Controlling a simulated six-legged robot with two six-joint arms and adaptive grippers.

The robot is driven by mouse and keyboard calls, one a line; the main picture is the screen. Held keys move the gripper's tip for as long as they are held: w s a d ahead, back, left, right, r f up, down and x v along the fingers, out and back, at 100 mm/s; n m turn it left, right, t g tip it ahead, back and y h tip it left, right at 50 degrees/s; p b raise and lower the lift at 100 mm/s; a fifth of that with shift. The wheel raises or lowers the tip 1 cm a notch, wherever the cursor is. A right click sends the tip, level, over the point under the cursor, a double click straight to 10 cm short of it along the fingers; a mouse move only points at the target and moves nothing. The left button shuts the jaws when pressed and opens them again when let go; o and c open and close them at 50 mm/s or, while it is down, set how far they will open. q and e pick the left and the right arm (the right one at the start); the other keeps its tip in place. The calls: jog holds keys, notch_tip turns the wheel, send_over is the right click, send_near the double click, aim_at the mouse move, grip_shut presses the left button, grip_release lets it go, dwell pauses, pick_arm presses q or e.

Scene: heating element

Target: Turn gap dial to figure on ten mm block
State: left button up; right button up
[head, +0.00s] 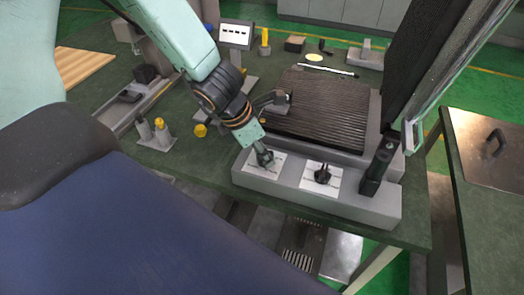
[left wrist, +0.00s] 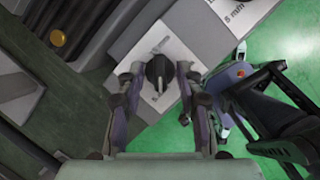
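A white dial plate with a small dark knob (head: 265,158) sits on the left of the grey front ledge; my left gripper (head: 262,152) is down at it. In the left wrist view a black round knob with a pale pointer (left wrist: 158,74) sits between the spread fingers of my left gripper (left wrist: 158,88). The fingers stand on either side of it; contact cannot be told. A second dial (head: 322,175) stands on another white plate to the right. No ten mm block can be made out.
The grey ledge (head: 300,202) fronts a dark ribbed plate (head: 315,112). A black upright post (head: 378,168) stands at its right. Yellow-topped pegs (head: 161,130) stand at left. A black and lavender mechanism (left wrist: 228,95), perhaps my right gripper, shows in the wrist view.

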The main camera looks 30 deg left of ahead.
pick_arm(q)
jog(key=shift+c, duration=0.4)
jog(key=shift+w+d, duration=0.15)
jog(key=c, duration=0.4)
grip_shut()
